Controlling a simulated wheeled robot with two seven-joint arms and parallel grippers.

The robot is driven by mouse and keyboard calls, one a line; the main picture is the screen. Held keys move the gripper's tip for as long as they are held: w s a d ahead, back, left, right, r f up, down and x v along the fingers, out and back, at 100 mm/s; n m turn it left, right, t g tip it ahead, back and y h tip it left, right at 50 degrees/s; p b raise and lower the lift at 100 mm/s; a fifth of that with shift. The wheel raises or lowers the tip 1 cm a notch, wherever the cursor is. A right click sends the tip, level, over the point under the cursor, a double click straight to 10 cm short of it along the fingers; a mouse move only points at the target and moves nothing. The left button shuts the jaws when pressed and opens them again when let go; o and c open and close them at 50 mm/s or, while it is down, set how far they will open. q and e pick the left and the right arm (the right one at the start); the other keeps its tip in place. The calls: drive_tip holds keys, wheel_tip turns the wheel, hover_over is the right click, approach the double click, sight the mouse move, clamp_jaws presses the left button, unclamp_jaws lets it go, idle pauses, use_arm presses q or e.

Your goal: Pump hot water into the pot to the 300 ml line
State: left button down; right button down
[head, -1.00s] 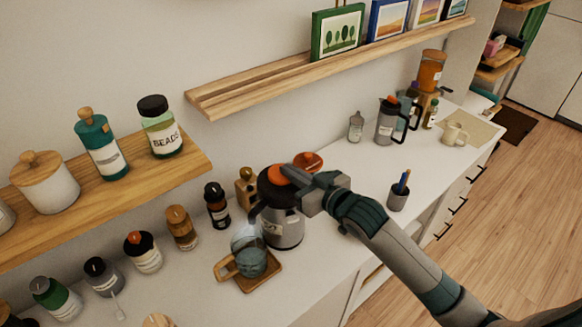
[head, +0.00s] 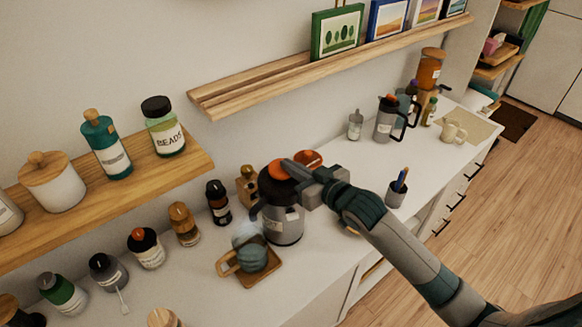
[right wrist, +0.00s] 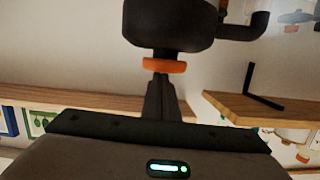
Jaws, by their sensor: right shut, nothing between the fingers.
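The pump flask (head: 284,222) is a grey body with a black top and an orange round button (head: 273,172). It stands on the white counter. My right gripper (head: 290,168) is shut and empty, its fingertips at the orange button. In the right wrist view the shut fingers (right wrist: 161,90) meet the orange button (right wrist: 164,65) under the dark pump head (right wrist: 168,25). The pot (head: 252,254), a clear glass vessel with a wooden handle, stands on a wooden coaster (head: 263,276) below the spout. Its fill line cannot be made out. My left gripper is not in view.
Several bottles and jars stand on the counter left of the flask (head: 184,225). A grey press jug (head: 386,122), a pen cup (head: 395,196) and mugs (head: 455,131) stand to the right. Wooden shelves (head: 200,165) run along the wall above.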

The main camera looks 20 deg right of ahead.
wheel_tip(320, 180, up, 3)
drive_tip(key=shift+s+d+f+p, duration=0.1)
drive_tip(key=shift+p, duration=0.75)
drive_tip(key=b+v, duration=0.4)
drive_tip(key=v, duration=0.5)
drive_tip(key=shift+s+b, duration=0.35)
drive_tip(key=shift+s, duration=0.05)
drive_tip(key=shift+w, duration=0.1)
